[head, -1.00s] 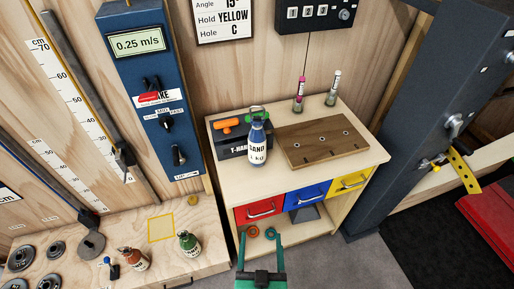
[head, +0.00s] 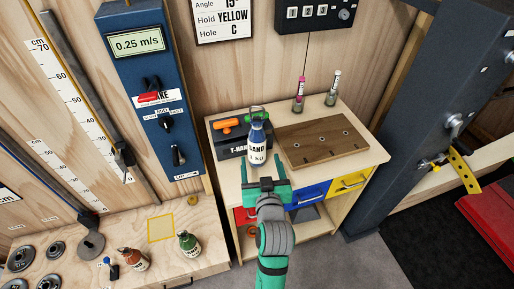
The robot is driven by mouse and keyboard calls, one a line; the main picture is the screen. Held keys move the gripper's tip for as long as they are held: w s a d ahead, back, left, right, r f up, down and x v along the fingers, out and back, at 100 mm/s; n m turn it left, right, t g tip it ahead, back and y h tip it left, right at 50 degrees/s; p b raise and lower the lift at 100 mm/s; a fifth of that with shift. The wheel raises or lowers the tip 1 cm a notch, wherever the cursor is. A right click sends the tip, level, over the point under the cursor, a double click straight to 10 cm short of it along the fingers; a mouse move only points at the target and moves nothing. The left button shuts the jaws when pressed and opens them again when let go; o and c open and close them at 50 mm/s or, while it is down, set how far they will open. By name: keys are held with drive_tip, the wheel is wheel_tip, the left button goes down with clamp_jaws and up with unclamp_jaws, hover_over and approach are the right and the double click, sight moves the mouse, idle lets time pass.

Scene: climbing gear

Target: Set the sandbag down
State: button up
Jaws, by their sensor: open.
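The blue and white sandbag (head: 257,143) with a green top stands upright on the wooden cabinet top (head: 355,140), in front of the dark T-handle box (head: 229,145). Its printed label is partly legible. My gripper (head: 262,172) is open and empty, with its green fingers just in front of and below the bag in the picture. The gap between fingers and bag is hard to judge.
An orange bag (head: 133,259) and a green bag (head: 189,245) are on the left bench, near an empty yellow-outlined square (head: 160,228). A dark post (head: 408,125) rises at right.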

sight(258, 148)
drive_tip(key=x, duration=0.9)
drive_tip(key=shift+r, duration=0.1)
drive_tip(key=shift+c, duration=0.7)
drive_tip(key=c, duration=1.5)
drive_tip(key=shift+r, duration=0.15)
clamp_jaws()
